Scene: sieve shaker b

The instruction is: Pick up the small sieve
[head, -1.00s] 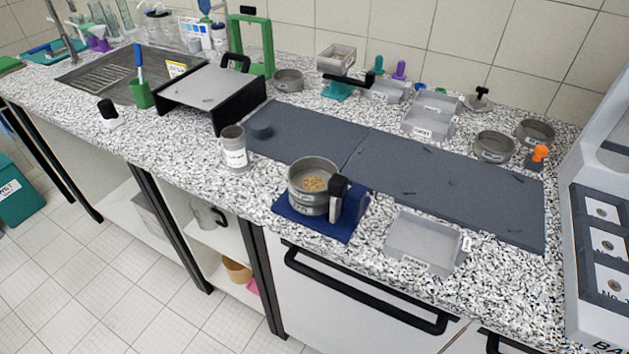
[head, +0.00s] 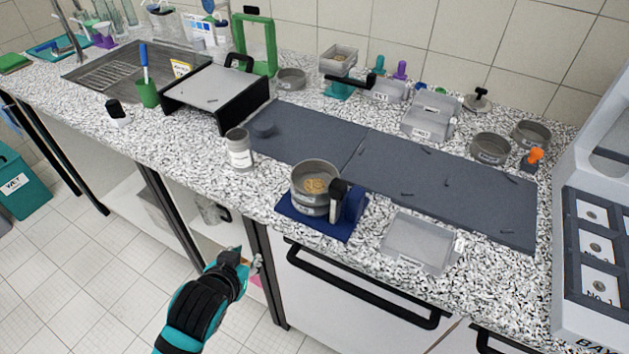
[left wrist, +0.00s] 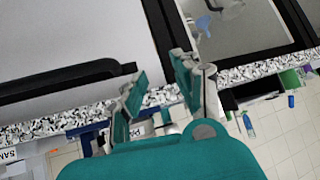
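Several round grey metal sieves or pans stand on the counter; I cannot tell which one the task calls the small sieve. One stack (head: 314,186), holding tan grains, sits on the blue shaker base (head: 301,219). One pan (head: 290,79) stands at the back by the green frame, and two more, a nearer one (head: 490,148) and a farther one (head: 531,134), stand at the back right. My left gripper (head: 244,260) is in front of the counter, below its edge, away from the sieves. In the left wrist view its fingers (left wrist: 158,92) are apart with nothing between them. My right gripper is not in view.
A white labelled jar (head: 239,150) stands left of the shaker, and a clear tray (head: 420,243) right of it. Dark grey mats (head: 450,190) lie behind. The counter's front edge and the black drawer handle (head: 360,290) are near my left arm.

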